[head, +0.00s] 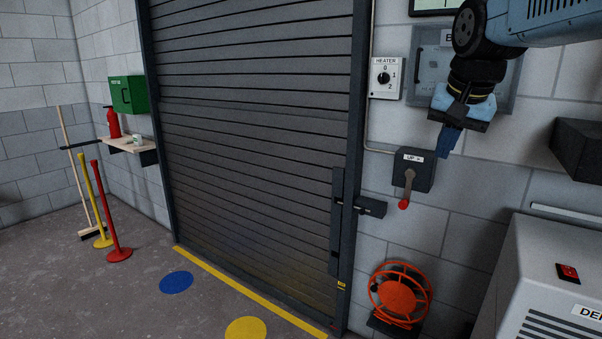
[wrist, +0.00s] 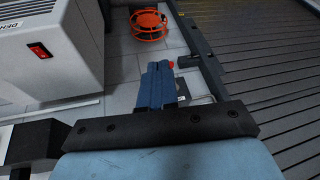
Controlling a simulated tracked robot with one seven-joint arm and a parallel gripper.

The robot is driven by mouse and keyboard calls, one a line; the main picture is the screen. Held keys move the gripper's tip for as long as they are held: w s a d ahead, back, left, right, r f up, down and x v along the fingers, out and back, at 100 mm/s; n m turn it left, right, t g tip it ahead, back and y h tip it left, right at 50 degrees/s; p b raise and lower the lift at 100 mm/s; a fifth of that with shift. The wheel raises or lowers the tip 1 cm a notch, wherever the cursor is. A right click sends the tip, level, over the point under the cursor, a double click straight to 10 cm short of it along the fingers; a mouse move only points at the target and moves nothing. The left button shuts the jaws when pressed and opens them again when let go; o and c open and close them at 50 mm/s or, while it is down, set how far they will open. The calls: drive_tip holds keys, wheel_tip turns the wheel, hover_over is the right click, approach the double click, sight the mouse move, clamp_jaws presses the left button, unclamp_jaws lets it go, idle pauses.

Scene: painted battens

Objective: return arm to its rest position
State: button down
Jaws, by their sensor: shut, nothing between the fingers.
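My gripper (head: 447,143) hangs from my blue arm at the upper right of the head view, fingers pointing down. Its blue fingers are shut with nothing between them; they also show in the wrist view (wrist: 160,82). In the head view it is up and right of the dark crank box (head: 425,171) marked "UP", and I see no contact with it. The crank's lever (head: 409,183) hangs down with a red knob (head: 403,204) at its end. In the wrist view the red knob (wrist: 171,65) shows just beyond the fingers, with the box mostly hidden behind them.
A grey roller door (head: 260,130) fills the middle. A heater switch (head: 386,77) and a grey panel (head: 424,68) are on the wall near my arm. An orange reel (head: 398,296) and a pale machine (head: 540,270) stand below. Floor at left is partly clear.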

drive_tip(key=s+a+f+n, duration=0.3)
drive_tip(key=s+f+n, duration=0.2)
drive_tip(key=s+f, duration=0.6)
drive_tip(key=shift+s+t, duration=0.4)
drive_tip(key=shift+s, duration=0.25)
